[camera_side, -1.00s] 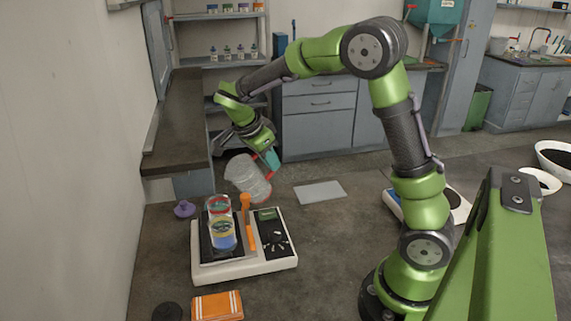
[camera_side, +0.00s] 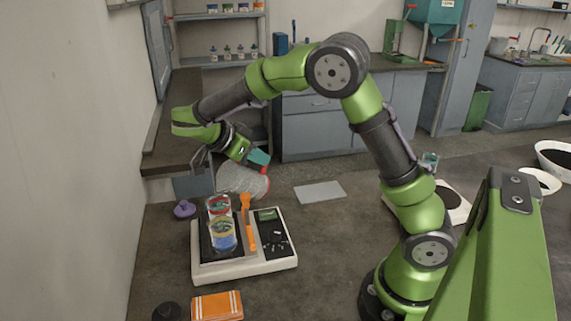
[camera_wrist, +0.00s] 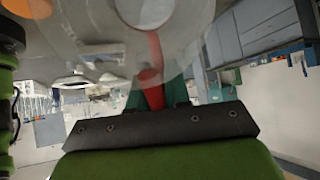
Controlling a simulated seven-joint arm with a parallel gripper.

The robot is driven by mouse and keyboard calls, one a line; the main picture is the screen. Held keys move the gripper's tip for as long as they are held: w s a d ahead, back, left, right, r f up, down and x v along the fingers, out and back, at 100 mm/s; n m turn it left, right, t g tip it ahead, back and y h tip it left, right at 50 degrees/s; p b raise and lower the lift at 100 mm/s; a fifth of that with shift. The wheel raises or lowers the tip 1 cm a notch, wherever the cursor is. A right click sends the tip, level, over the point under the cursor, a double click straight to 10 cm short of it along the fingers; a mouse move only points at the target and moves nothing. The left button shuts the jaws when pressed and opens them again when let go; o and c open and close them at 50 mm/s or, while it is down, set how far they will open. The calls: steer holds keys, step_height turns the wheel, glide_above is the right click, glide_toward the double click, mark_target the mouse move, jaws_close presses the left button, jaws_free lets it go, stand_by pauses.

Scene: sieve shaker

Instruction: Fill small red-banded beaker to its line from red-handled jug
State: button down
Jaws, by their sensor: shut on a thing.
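My gripper (camera_side: 258,157) is shut on the red handle (camera_wrist: 152,75) of a clear jug (camera_side: 240,180). The jug is tipped well over on its side, above and behind a pale device. In the wrist view the clear jug (camera_wrist: 100,30) fills the top of the picture. On the device stand clear vessels close together: a red-banded one (camera_side: 218,204) at the back and one with yellow and blue (camera_side: 224,238) in front. I cannot tell their fill lines or levels, and no stream from the jug is clear.
The pale device (camera_side: 250,267) has an orange upright tool (camera_side: 247,222) and a dark control panel. A purple knobbed object (camera_side: 184,209) lies to its left, an orange striped cloth (camera_side: 217,306) in front. A grey sheet (camera_side: 319,191) lies at the right, with bare bench around it.

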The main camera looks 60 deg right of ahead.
steer(key=shift+w+a+r+g+h+p, duration=0.15)
steer(key=shift+a+r+g+h+p, duration=0.2)
steer(key=shift+r+h, duration=0.3)
steer(key=shift+w+a+r+g+h+p, duration=0.15)
steer(key=shift+a+r+h, duration=0.25)
steer(key=shift+r+h, duration=0.2)
stand_by(4.6)
steer(key=shift+d+f, duration=0.1)
steer(key=d+f+y, duration=0.1)
steer(key=f+t+y, duration=0.1)
steer(key=y, duration=0.1)
steer(key=shift+s+d+f, duration=0.35)
steer(key=shift+s+d, duration=0.05)
steer(key=shift+t+y, duration=0.25)
steer(key=shift+t, duration=0.05)
steer(key=shift+s+d+r+y, duration=0.1)
steer(key=shift+d+r+y, duration=0.15)
steer(key=shift+d+y, duration=0.05)
steer(key=shift+s+d+y, duration=0.1)
steer(key=shift+d+y, duration=0.15)
steer(key=shift+y, duration=0.15)
steer(key=s+d+f+t+y+b, duration=0.1)
steer(key=s+d+f+t+y, duration=0.1)
steer(key=d+f+y, duration=0.3)
steer(key=shift+f+t+y, duration=0.5)
steer(key=shift+y, duration=0.4)
